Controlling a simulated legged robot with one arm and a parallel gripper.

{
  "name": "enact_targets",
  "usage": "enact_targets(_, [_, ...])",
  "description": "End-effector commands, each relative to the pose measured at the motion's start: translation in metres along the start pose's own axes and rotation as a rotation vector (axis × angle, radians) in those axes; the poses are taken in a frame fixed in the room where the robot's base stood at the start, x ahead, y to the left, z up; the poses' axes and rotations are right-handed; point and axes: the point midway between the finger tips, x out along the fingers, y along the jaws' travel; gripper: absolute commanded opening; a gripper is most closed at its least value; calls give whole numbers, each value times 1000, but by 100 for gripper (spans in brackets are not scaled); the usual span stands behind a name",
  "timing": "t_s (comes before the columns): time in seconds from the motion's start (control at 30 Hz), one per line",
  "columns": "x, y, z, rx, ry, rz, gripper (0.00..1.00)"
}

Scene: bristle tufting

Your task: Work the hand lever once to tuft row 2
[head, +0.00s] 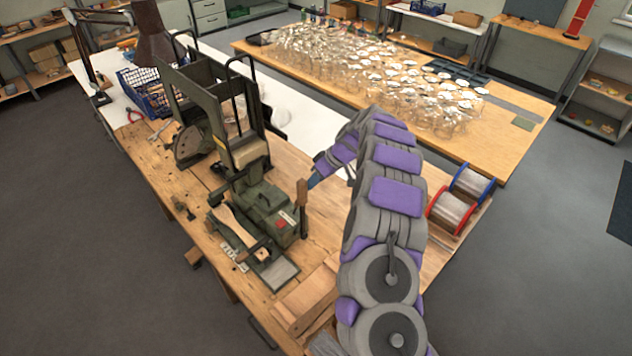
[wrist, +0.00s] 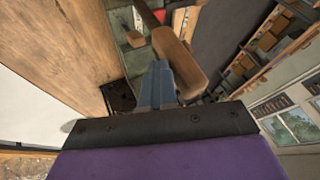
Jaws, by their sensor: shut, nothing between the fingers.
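The green tufting machine (head: 262,207) stands on the wooden workbench. Its hand lever (head: 302,194) has a brown wooden grip and stands about upright at the machine's right side. In the wrist view the lever grip (wrist: 180,62) lies right at my fingertips, crossing just beyond and to their right; I cannot tell whether they touch. My gripper (head: 313,181) has blue fingers, partly hidden by my arm in the head view. In the wrist view the fingers (wrist: 160,70) are together and empty. A pale wooden brush body (head: 237,229) lies at the machine's front; its rows are too small to make out.
Two wire spools, blue (head: 473,182) and red (head: 450,212), stand on the bench to the right of my arm. A blue crate (head: 146,92) and pliers lie at the far left. A second table (head: 500,150) behind holds many glass pieces. Bare bench shows around the lever.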

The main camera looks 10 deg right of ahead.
Motion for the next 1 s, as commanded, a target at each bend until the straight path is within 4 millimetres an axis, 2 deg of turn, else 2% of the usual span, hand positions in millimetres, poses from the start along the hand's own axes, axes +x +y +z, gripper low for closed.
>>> enact_targets(0.67, [24, -59, -4, -97, -52, 208, 0])
enact_targets(1.0, [49, -96, -1, -166, -93, 364, 0])
